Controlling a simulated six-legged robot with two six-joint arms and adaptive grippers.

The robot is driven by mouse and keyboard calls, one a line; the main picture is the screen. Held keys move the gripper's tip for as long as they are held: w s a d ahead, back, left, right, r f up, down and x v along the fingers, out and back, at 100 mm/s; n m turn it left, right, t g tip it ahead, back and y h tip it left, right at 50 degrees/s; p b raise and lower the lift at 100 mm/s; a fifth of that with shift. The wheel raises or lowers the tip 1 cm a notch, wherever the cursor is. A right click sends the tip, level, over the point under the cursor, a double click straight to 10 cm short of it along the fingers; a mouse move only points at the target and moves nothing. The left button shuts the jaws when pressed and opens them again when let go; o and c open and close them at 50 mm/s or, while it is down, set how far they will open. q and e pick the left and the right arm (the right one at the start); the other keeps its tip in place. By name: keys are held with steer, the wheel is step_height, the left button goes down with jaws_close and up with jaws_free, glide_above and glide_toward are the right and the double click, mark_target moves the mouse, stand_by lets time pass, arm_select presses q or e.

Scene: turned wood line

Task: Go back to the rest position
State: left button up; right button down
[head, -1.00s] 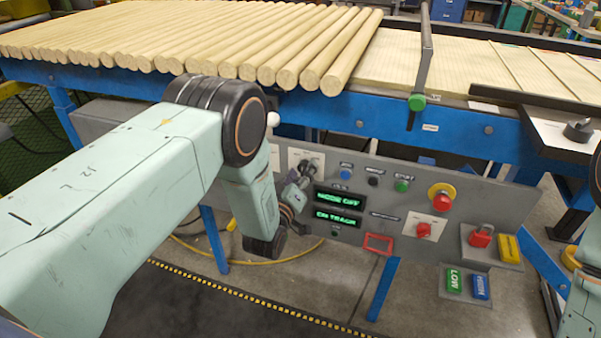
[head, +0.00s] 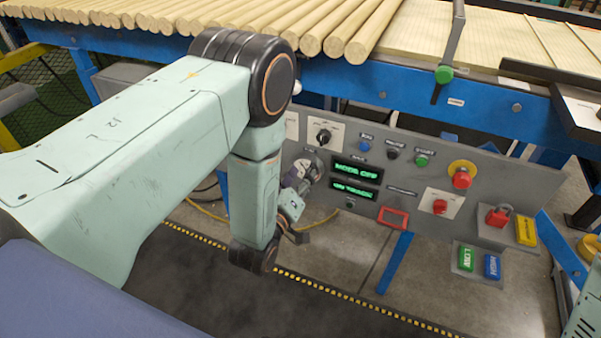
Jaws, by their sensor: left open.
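My left gripper (head: 298,228) is open and empty in the head view. It hangs low in front of the grey control panel (head: 450,190), below and left of the two green-lit displays. The upper display (head: 356,170) reads "MODE OFF"; the lower display (head: 354,190) is harder to read. A black rotary knob (head: 323,137) on a white plate is above the gripper and clear of it. My left forearm and wrist hide the panel's left part. My right gripper is out of view; only a piece of my right arm shows at the lower right edge.
Turned wood rods (head: 310,38) lie side by side on the blue-framed line (head: 420,88) above the panel. The floor below is open.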

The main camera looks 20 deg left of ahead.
arm_select(q)
steer(key=shift+s, duration=0.4)
steer(key=s+a+f+m+g, duration=0.2)
steer(key=s+f+m+g, duration=0.3)
steer(key=s+f+g, duration=0.75)
steer(key=s+a+f+m+g, duration=0.1)
steer(key=s+g, duration=0.4)
steer(key=s, duration=1.8)
steer(key=shift+f+m+g, duration=0.35)
steer(key=shift+f+m, duration=0.05)
steer(key=shift+m, duration=0.1)
